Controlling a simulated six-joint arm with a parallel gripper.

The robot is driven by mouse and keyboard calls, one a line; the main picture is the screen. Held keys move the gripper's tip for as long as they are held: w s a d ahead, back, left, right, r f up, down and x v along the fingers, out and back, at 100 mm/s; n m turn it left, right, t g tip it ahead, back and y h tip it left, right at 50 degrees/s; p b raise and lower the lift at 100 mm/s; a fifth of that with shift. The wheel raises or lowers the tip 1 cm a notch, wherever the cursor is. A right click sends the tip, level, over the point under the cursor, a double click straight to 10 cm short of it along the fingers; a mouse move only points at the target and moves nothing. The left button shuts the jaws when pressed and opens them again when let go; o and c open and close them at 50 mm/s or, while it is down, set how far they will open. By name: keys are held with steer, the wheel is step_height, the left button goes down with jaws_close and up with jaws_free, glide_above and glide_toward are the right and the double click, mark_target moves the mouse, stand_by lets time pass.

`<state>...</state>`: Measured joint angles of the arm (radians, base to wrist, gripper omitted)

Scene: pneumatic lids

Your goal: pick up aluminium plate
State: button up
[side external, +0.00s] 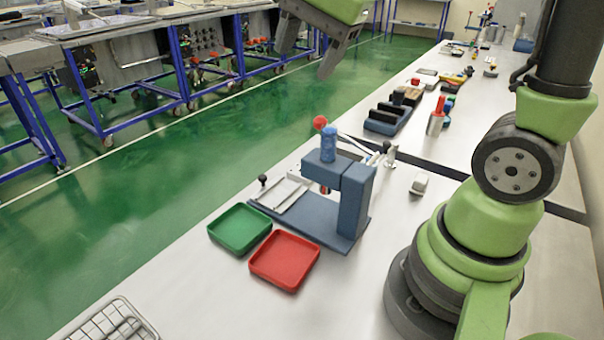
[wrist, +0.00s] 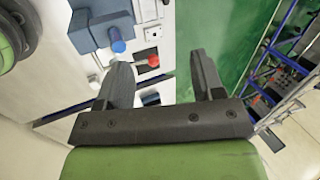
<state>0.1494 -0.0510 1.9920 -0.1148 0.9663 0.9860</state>
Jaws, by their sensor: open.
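A pale silvery flat piece (side external: 281,194), which looks like the aluminium plate, lies on the base of a blue press fixture (side external: 352,205). I cannot tell for sure that it is the plate. The press has a blue cylinder (side external: 328,150) on top, and its arm partly hides the space below. In the wrist view my gripper (wrist: 159,62) is open, with the blue cylinder (wrist: 117,46) and a red knob (wrist: 153,61) below.
A green tray (side external: 240,230) and a red tray (side external: 285,261) sit in front of the press. A wire basket (side external: 110,325) is at the bench's near edge. A small metal block (side external: 420,184) lies right of the press. A dark rack (side external: 387,119) and tools stand farther back.

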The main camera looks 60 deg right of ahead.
steer(key=w+d+f+m+g, duration=0.1)
steer(key=w+d+f+m, duration=0.3)
steer(key=w+f+m, duration=0.15)
steer(key=m+g, duration=0.3)
steer(key=m, duration=1)
glide_above(297, 169)
step_height(297, 169, down, 14)
steer(key=shift+m+h, duration=0.3)
steer(key=shift+m, duration=0.05)
step_height(297, 169, down, 5)
steer(key=shift+s+d+r, duration=0.1)
steer(key=shift+f, duration=3.1)
steer(key=c, duration=0.7)
